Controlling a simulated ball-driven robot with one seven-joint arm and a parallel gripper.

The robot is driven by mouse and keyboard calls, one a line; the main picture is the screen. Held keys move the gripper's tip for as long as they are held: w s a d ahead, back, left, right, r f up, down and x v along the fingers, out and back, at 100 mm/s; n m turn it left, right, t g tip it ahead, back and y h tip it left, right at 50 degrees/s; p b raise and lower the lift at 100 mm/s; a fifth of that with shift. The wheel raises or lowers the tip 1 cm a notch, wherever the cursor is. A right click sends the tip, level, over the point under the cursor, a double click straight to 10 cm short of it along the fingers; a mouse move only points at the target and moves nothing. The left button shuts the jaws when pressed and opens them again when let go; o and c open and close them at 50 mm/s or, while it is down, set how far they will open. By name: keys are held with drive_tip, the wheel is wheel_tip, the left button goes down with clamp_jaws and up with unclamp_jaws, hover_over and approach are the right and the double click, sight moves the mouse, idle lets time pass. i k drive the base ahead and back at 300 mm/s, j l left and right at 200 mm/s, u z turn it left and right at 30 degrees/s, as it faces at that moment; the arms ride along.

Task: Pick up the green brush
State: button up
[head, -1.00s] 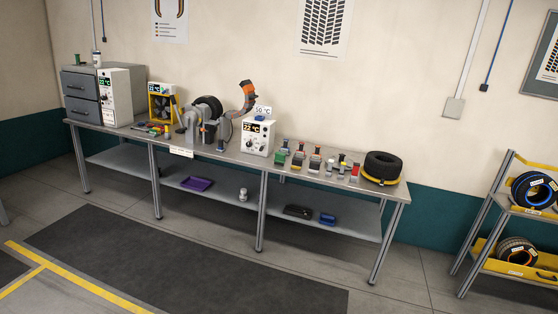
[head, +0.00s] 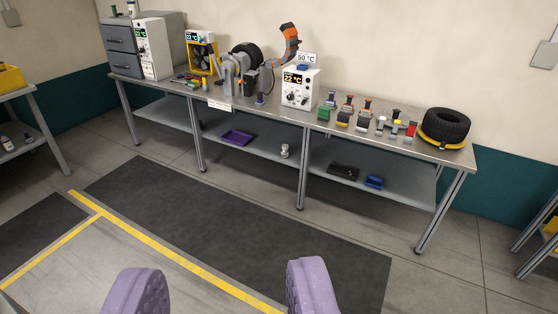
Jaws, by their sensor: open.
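My gripper (head: 222,284) shows at the bottom edge as two purple padded fingers, wide apart with only floor between them. It is empty and well in front of the workbench (head: 290,117). A small green-bodied item (head: 324,114) stands on the bench top, just right of the white 22 °C box. It is at the left end of a group of small tools with coloured parts. It may be the green brush, but it is too small to tell for sure.
The white box (head: 299,89), a tyre on a yellow ring (head: 445,128) and a clamp machine (head: 240,75) stand on the bench. The lower shelf holds a purple tray (head: 237,137) and a blue item (head: 374,182). The dark floor mat (head: 230,215) is clear.

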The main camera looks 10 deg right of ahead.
sight(323, 113)
drive_tip(key=i+l+z, duration=0.35)
drive_tip(key=i, duration=0.5)
drive_tip(key=i+z, duration=0.4)
drive_tip(key=i, duration=0.45)
drive_tip(key=i+u, duration=0.15)
drive_tip(key=i, duration=0.45)
drive_tip(key=i+l+u, duration=0.15)
drive_tip(key=i, duration=0.45)
drive_tip(key=i+l+u, duration=0.15)
drive_tip(key=i, duration=0.4)
drive_tip(key=i+l+u, duration=0.15)
drive_tip(key=i+u, duration=0.15)
drive_tip(key=i, duration=0.2)
drive_tip(key=i+l+u, duration=0.3)
drive_tip(key=i, duration=0.2)
drive_tip(key=i+l+u, duration=0.3)
drive_tip(key=i, duration=0.2)
